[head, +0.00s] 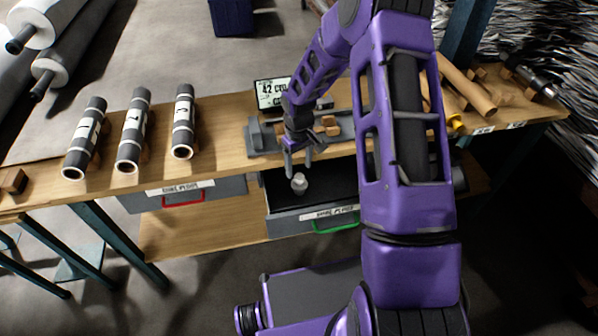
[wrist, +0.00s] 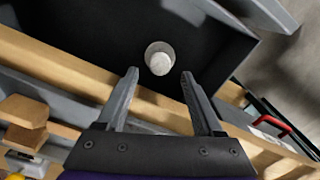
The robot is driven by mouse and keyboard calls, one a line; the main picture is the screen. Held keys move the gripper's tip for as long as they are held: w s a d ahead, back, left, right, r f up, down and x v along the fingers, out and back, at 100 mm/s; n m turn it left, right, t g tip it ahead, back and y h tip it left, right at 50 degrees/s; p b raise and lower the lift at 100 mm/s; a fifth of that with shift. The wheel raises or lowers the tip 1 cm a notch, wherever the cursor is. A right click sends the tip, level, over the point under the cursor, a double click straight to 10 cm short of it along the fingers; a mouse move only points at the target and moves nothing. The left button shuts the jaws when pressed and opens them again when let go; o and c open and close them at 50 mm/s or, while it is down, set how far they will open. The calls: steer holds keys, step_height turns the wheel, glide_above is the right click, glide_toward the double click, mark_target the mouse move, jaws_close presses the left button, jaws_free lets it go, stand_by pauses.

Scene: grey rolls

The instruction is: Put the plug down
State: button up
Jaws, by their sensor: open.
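The plug (head: 299,183) is a small pale piece with a wider round base. It stands in the open drawer with the green handle (head: 336,227), toward the left of its dark floor. In the wrist view the plug (wrist: 159,58) is seen from above, just beyond my fingertips and between their lines. My gripper (head: 298,165) is open above the drawer, with a finger on each side and nothing between them. It also shows in the wrist view (wrist: 160,78). A gap shows between the fingers and the plug.
Three grey rolls with white labels (head: 132,130) lie on the wooden bench at left. A grey fixture (head: 262,136) and a display (head: 271,93) stand behind my gripper. A drawer with a red handle (head: 183,199) is at left. Brown rolls (head: 467,87) lie at right.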

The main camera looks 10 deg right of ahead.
step_height(320, 180, up, 8)
stand_by(0.6)
